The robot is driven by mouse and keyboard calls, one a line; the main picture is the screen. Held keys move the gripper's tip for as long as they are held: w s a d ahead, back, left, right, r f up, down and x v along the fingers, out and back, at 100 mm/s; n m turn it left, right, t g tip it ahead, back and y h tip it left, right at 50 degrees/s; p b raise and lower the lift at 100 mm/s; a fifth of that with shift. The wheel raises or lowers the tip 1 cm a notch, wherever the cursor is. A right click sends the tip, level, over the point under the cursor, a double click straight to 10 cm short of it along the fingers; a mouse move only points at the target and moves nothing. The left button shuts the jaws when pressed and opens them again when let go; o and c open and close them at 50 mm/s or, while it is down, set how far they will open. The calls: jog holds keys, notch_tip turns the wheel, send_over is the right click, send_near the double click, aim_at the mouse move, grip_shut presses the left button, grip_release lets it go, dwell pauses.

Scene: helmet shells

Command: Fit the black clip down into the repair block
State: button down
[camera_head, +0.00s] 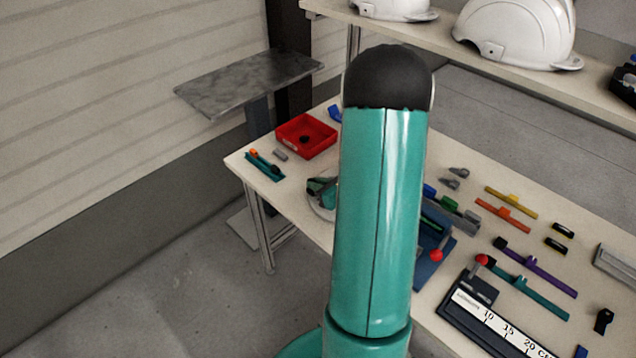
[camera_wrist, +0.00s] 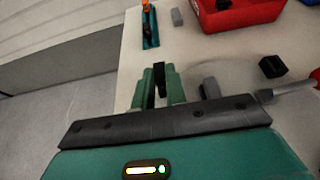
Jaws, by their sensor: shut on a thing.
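My gripper (camera_wrist: 160,88) is shut on the black clip (camera_wrist: 159,74), a narrow dark piece held upright between the two green fingers in the wrist view. The clip appears to be over the pale bench, clear of the other parts. In the head view my gripper (camera_head: 321,190) shows only partly, left of my arm, and the clip cannot be made out there. A small black block (camera_wrist: 271,67) with a dark hollow stands to the right of my gripper in the wrist view. I cannot tell whether it is the repair block, which I cannot identify for certain.
A red bin (camera_head: 306,136) stands at the bench's far left, near a teal tool holder (camera_head: 264,166) and a small grey block (camera_head: 280,154). Coloured strips, a blue fixture (camera_head: 433,268) and a black ruler board (camera_head: 462,312) crowd the right. My arm hides the bench middle.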

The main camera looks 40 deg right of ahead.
jog(key=shift+f, duration=0.2)
jog(key=shift+r, duration=0.4)
dwell(1.4)
jog(key=shift+f, duration=0.4)
dwell(0.4)
jog(key=shift+r, duration=0.4)
dwell(0.5)
jog(key=shift+f, duration=0.45)
dwell(0.9)
